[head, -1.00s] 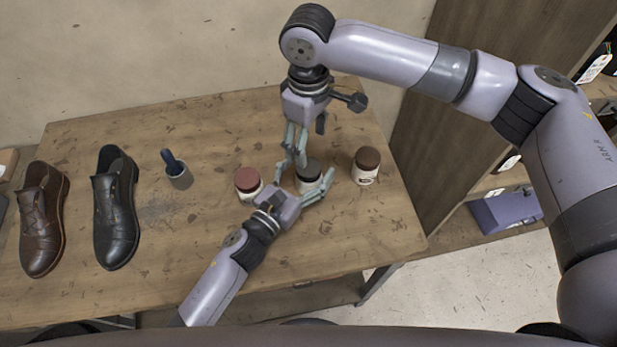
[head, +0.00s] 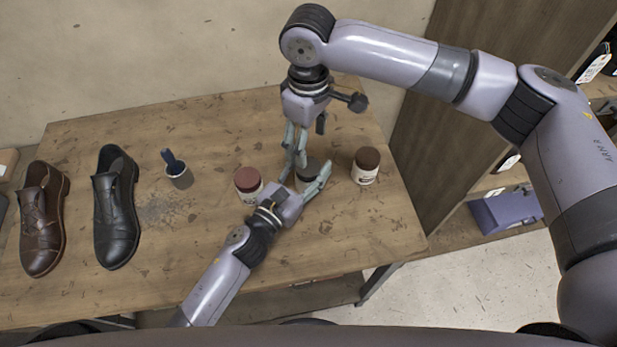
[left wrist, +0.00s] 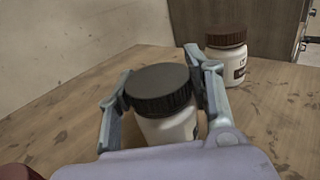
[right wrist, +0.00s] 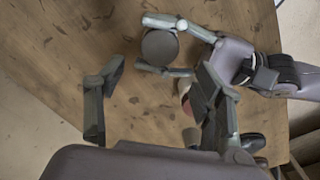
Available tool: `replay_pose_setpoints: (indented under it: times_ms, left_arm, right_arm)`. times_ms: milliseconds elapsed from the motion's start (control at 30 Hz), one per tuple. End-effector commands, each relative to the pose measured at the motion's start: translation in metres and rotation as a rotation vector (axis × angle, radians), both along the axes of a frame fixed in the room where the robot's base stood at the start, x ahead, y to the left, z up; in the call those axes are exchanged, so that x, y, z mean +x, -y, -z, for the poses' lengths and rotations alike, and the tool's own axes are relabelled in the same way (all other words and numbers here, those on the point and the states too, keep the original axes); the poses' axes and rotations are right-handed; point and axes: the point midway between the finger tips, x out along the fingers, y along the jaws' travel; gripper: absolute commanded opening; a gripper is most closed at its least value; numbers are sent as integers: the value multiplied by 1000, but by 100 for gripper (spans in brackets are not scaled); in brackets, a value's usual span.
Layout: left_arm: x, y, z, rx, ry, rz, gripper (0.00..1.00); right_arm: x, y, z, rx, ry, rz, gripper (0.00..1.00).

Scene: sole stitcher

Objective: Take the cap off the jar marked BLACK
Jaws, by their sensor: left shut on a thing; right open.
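A white jar with a dark grey-black cap (head: 308,167) stands on the table between two other jars; its lettering cannot be read. My left gripper (head: 306,177) has its fingers on both sides of this jar; whether they press on the cap or the glass below is unclear. The left wrist view shows the cap (left wrist: 160,88) seated on the jar, upright. My right gripper (right wrist: 160,85) is open and empty, pointing down just behind the jar. The right wrist view shows the dark cap (right wrist: 159,47) off to one side of the right fingers, between the left fingers.
A red-capped jar (head: 248,182) stands just left of my left gripper, a brown-capped jar (head: 366,166) to the right. A cup with a brush (head: 180,176), a black shoe (head: 116,208) and a brown shoe (head: 44,218) are further left. The table's front right (head: 350,235) is clear.

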Motion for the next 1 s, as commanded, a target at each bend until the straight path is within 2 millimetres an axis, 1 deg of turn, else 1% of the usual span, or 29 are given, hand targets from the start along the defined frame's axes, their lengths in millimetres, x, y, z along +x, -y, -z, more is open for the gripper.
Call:
replay_pose_setpoints:
  times_ms: [67,467,767,867,1000]
  left_arm:
    - [0,0,0,1,1,-1,27]
    - [0,0,0,1,1,-1,0]
    - [0,-1,0,2,0,-1,0]
    - [0,-1,0,1,0,-1,0]
    - [0,0,0,1,0,-1,0]
  right_arm:
    - [0,0,0,0,0,0,62]
    - [0,0,0,0,0,0,62]
    - [0,1,3,12,8,1,62]
    - [0,1,11,12,6,1,62]
    - [-1,1,31,11,6,0,62]
